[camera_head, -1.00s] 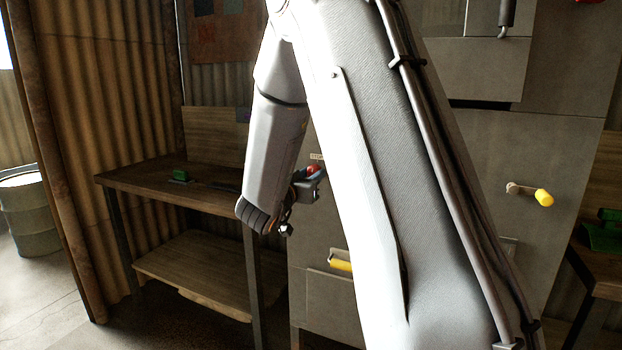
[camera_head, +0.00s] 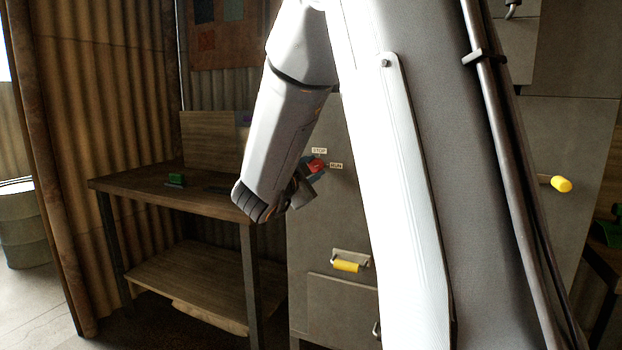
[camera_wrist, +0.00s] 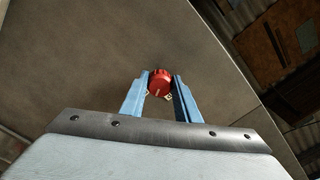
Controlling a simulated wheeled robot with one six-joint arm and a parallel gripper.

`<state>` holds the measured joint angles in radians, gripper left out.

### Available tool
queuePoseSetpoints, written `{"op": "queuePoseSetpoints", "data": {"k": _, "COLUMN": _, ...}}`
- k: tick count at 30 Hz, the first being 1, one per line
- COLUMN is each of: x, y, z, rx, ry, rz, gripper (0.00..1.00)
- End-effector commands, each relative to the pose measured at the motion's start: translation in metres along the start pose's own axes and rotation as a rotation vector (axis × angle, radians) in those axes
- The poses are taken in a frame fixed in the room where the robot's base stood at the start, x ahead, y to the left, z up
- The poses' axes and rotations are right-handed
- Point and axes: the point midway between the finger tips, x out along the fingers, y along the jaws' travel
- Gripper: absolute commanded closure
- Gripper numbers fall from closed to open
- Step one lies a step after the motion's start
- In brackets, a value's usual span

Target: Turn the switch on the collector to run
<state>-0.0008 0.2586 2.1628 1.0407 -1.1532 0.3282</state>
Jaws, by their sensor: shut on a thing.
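The red switch knob (camera_head: 316,166) is on the front of the grey collector cabinet (camera_head: 350,215). A STOP label (camera_head: 319,150) is above the knob and a RUN label (camera_head: 336,165) is to its right. My gripper (camera_head: 308,178) is at the knob. In the wrist view the red knob (camera_wrist: 160,80) sits between the two blue fingertips of my gripper (camera_wrist: 161,84), which are shut on it. The knob's exact pointing direction is hard to tell. My arm covers much of the cabinet in the head view.
A yellow-gripped handle (camera_head: 346,265) is lower on the cabinet, and another yellow-ended handle (camera_head: 560,184) sticks out at the right. A wooden bench (camera_head: 130,183) with a green object (camera_head: 175,180) stands at the left. A drum (camera_head: 22,225) is at the far left.

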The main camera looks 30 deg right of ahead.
Motion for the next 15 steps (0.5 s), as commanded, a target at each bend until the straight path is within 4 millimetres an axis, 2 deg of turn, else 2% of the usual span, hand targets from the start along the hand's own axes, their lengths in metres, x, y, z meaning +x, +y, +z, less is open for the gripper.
{"op": "queuePoseSetpoints", "data": {"k": 6, "x": 0.0007, "y": 0.0010, "z": 0.0009, "rx": 0.183, "ry": 0.004, "rz": -0.001, "gripper": 0.93}}
{"op": "queuePoseSetpoints", "data": {"k": 15, "x": 0.0005, "y": 0.0000, "z": -0.0002, "rx": 0.355, "ry": 0.003, "rz": -0.001, "gripper": 0.93}}
